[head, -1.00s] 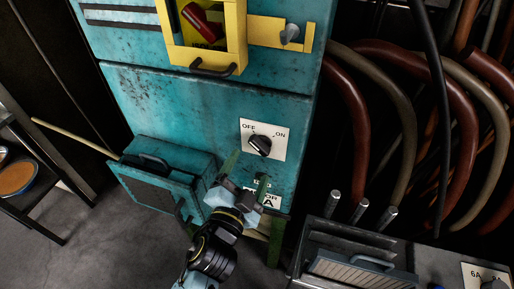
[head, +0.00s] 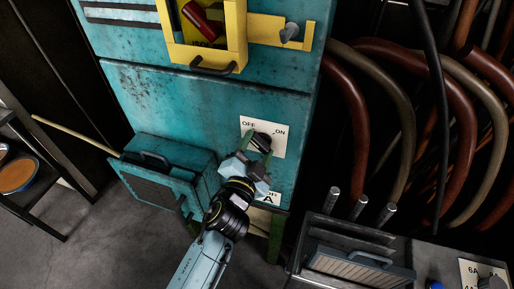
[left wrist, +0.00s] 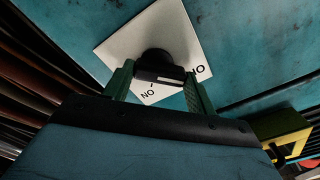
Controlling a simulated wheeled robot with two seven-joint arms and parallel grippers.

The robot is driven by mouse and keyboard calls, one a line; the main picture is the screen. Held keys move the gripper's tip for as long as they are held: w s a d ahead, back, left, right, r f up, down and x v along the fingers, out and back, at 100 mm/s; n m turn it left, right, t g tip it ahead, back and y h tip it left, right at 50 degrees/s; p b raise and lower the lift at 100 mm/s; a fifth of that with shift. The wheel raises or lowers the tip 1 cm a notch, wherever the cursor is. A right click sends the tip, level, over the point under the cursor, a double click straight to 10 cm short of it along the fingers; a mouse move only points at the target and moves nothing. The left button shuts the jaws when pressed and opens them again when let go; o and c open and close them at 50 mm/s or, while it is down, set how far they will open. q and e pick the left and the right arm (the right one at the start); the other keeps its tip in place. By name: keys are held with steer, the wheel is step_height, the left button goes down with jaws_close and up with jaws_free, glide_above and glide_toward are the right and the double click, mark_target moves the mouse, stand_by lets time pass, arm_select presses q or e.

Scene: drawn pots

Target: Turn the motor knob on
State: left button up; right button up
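The motor knob (head: 262,140) is a dark round knob with a raised bar, on a white plate (head: 280,133) marked OFF at the left and ON at the right. The plate is on a worn turquoise cabinet. My left gripper (head: 259,145) is at the knob, with one green finger on either side and hiding part of it. In the left wrist view the knob's bar (left wrist: 158,74), with a pale mark, lies between the fingertips (left wrist: 158,80). I cannot tell whether the fingers press on it. My right gripper is not in view.
A yellow frame with a red handle (head: 203,22) sits above on the cabinet. A turquoise box (head: 165,178) juts out at lower left. Thick hoses (head: 400,110) hang at the right, above a grey unit (head: 355,265). The cabinet face above the knob is clear.

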arm_select(q)
steer(key=c, duration=0.3)
steer(key=m, duration=0.3)
steer(key=shift+m, duration=0.4)
steer(key=m, duration=0.5)
steer(key=shift+s+d+m, duration=0.1)
steer(key=shift+d+m, duration=0.1)
steer(key=shift+m, duration=0.1)
steer(key=m, duration=0.4)
steer(key=shift+p, duration=0.35)
steer(key=shift+d+f+m+p, duration=0.1)
steer(key=shift+m+p, duration=0.3)
steer(key=shift+m, duration=1.9)
